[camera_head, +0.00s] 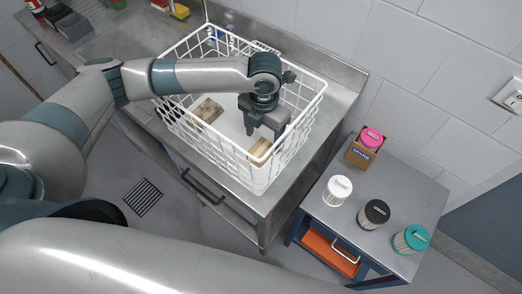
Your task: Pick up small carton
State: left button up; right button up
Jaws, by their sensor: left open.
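A small tan carton (260,149) lies in the white wire basket (259,180), near its front right side and partly behind the wires. Another small brown carton (208,111) lies in the basket's left part. My left gripper (263,132) reaches down inside the basket with its fingers apart and empty. It is just above and behind the tan carton in the picture; I cannot tell whether they touch. My right gripper is out of the picture.
The basket's wire walls surround the left gripper. The basket stands on a metal counter (335,128) by the wall. At right, a low cart (411,178) holds a brown box (359,155) with a pink-topped item, plus white (337,190), black (374,214) and teal (411,239) canisters.

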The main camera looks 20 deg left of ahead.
aim_at(261, 149)
pick_arm(q)
jog(key=shift+s+a+f+p, duration=0.15)
jog(key=shift+a+f+p, duration=0.05)
jog(key=shift+f+p, duration=0.8)
notch_tip(261, 149, down, 3)
jog(key=shift+r+p, duration=0.2)
jog(key=shift+p, duration=0.55)
jog(key=shift+f, duration=0.3)
jog(key=shift+a, duration=0.1)
jog(key=c, duration=1.1)
